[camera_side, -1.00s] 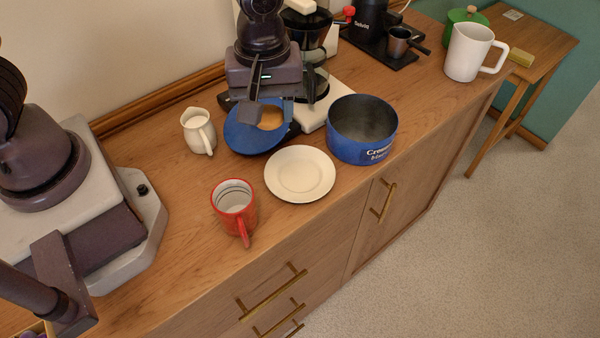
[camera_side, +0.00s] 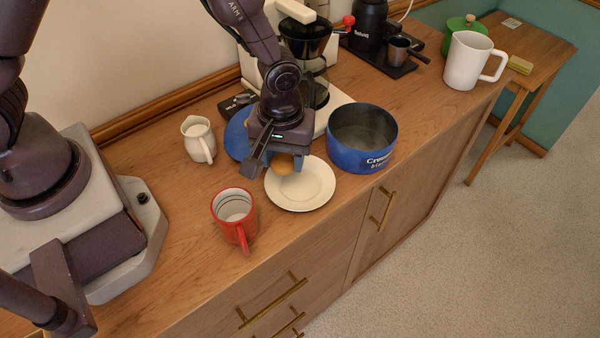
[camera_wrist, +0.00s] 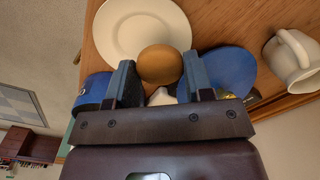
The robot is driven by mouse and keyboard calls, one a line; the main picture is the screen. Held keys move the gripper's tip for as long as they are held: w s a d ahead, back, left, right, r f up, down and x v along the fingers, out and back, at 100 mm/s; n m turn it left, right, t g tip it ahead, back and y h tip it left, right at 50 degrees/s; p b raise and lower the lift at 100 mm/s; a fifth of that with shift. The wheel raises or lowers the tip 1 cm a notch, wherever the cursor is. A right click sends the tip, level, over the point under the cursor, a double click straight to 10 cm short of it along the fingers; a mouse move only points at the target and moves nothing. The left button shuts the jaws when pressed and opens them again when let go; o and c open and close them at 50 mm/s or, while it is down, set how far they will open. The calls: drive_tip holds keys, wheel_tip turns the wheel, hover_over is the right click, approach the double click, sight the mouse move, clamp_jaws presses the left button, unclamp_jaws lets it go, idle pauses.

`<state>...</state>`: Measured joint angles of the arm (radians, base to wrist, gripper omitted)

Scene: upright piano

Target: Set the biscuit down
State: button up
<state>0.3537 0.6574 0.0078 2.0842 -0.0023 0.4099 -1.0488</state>
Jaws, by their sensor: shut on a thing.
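The biscuit (camera_side: 283,164) is round and golden brown. My gripper (camera_side: 270,166) is shut on it, over the left edge of the white plate (camera_side: 312,195) in the side view. In the wrist view the biscuit (camera_wrist: 160,65) sits between my two blue-grey fingers, and the plate (camera_wrist: 115,37) lies beyond it. The plate is empty. The side view does not clearly show the gap between biscuit and plate, and my gripper hides part of the biscuit.
The blue tin (camera_side: 345,150) stands open right of the plate, its blue lid (camera_side: 236,137) behind my gripper. A red mug (camera_side: 232,208) stands in front left and a white jug (camera_side: 196,140) behind left. A coffee maker (camera_side: 318,62) stands behind. Bare wood lies left of the mug.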

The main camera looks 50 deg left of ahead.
sight(300, 184)
drive_tip(key=w+f, duration=0.1)
drive_tip(key=w+d+f, duration=0.1)
drive_tip(key=f, duration=0.1)
drive_tip(key=shift+w+f, duration=0.25)
drive_tip(key=shift+w, duration=0.15)
drive_tip(key=shift+f, duration=1.55)
drive_tip(key=o, duration=0.3)
drive_tip(key=shift+f, duration=0.15)
